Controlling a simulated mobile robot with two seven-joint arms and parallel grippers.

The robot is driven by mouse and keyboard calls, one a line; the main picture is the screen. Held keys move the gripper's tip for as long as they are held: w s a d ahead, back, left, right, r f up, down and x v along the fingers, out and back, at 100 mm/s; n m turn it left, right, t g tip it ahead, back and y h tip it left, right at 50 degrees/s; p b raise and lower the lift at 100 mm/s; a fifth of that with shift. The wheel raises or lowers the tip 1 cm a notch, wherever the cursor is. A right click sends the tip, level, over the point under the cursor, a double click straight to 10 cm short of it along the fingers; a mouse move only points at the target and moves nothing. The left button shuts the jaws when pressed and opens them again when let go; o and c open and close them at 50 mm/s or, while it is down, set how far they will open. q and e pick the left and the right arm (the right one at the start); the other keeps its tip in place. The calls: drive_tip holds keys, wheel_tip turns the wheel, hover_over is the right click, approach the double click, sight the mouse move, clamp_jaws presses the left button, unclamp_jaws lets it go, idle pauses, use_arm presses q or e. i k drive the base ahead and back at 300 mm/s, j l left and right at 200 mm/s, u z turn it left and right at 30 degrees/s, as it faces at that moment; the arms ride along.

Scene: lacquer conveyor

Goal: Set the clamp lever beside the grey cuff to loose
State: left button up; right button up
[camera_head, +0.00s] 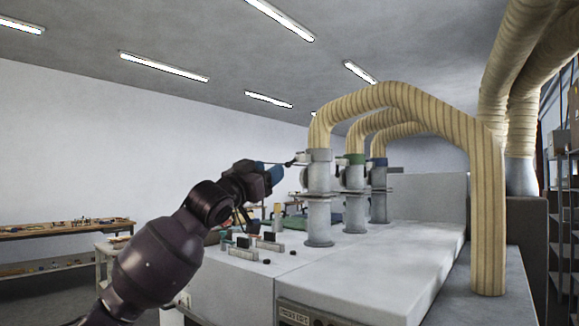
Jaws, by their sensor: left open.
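The grey cuff (320,155) sits at the top of the nearest pipe stub, where a ribbed beige hose joins it. A small lever with a dark knob (290,163) sticks out to the left of this cuff, roughly level. My left gripper (277,172) is just left of the knob and is open. Its blue-tipped end is close to the knob; whether they touch I cannot tell. The fingers are small and partly hidden by the gripper's own body. My right gripper is not in view.
Two more pipe stubs, with a green cuff (355,159) and a blue cuff (379,162), stand behind. All rise from a white machine housing (400,262). A hose (488,215) drops at the right. Small blocks (270,246) lie near my arm.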

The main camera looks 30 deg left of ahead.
sight(296, 158)
drive_tip(key=i+j, duration=0.9)
